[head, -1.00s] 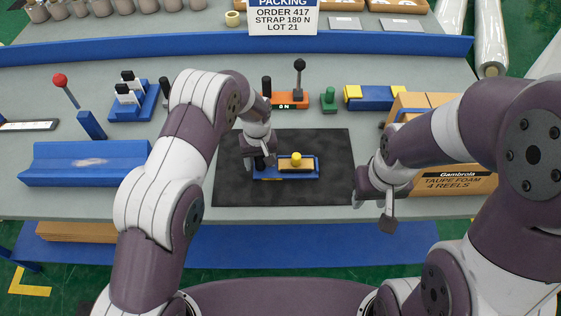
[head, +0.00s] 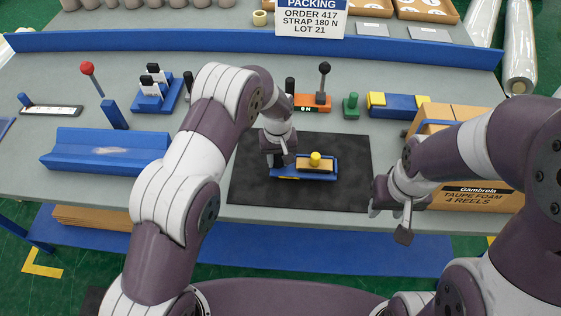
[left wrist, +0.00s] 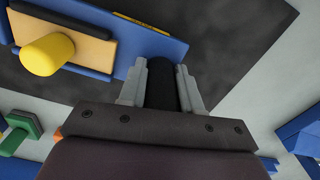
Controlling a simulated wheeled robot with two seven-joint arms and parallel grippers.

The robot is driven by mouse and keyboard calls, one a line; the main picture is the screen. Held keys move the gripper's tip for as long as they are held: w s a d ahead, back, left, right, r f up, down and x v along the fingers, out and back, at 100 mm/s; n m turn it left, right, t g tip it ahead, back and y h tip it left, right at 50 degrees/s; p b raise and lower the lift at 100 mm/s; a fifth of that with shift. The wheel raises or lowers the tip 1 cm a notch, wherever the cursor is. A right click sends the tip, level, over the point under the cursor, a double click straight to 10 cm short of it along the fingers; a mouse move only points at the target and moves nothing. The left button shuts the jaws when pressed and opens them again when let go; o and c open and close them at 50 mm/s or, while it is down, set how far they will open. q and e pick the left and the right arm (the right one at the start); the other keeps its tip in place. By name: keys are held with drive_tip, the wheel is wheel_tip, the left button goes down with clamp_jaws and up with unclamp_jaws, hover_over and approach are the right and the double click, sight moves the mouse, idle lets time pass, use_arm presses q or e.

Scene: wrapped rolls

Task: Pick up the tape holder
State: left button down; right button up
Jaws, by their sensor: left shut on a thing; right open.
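The tape holder (head: 326,176) is a blue base with a tan block, a yellow knob and a black post at its left end. It is over the dark mat in the middle of the table; whether its base touches the mat I cannot tell. My left gripper (head: 279,160) is shut on the black post. In the left wrist view the post (left wrist: 161,88) stands between both fingers, and the blue base (left wrist: 160,42) and yellow knob (left wrist: 46,54) show beyond. My right gripper (head: 390,222) is open and empty near the table's front edge, right of the mat.
The dark mat (head: 255,195) is bare around the holder. A blue V-shaped trough (head: 105,153) lies left. Behind stand an orange block with a lever (head: 312,106), a green piece (head: 351,106) and a blue-yellow block (head: 400,106). Cardboard boxes (head: 480,198) stand right.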

use_arm(q)
drive_tip(key=r, duration=0.2)
drive_tip(key=shift+s+d+r+b, duration=0.1)
drive_tip(key=shift+d+r+b, duration=0.15)
drive_tip(key=shift+r+b, duration=0.05)
drive_tip(key=s+d+r+b, duration=0.1)
drive_tip(key=s+d+r, duration=0.1)
drive_tip(key=d, duration=0.3)
drive_tip(key=s+d+r+b, duration=0.1)
drive_tip(key=s+d+r, duration=0.1)
drive_tip(key=d+r, duration=0.2)
drive_tip(key=shift+s+d+r, duration=0.4)
drive_tip(key=shift+d, duration=0.15)
drive_tip(key=shift+w+a, duration=0.1)
drive_tip(key=shift+a, duration=0.05)
drive_tip(key=shift+w+a+p, duration=0.3)
drive_tip(key=shift+w+a, duration=0.5)
drive_tip(key=shift+a, duration=0.9)
drive_tip(key=shift+w+a+p, duration=0.25)
drive_tip(key=shift+w+a, duration=0.55)
drive_tip(key=shift+a, duration=0.95)
drive_tip(key=shift+w+a+p, duration=0.3)
drive_tip(key=shift+w+a, duration=0.5)
drive_tip(key=shift+a, duration=0.9)
drive_tip(key=shift+f, duration=0.1)
drive_tip(key=shift+f+b, duration=2.9)
drive_tip(key=shift+f, duration=2.5)
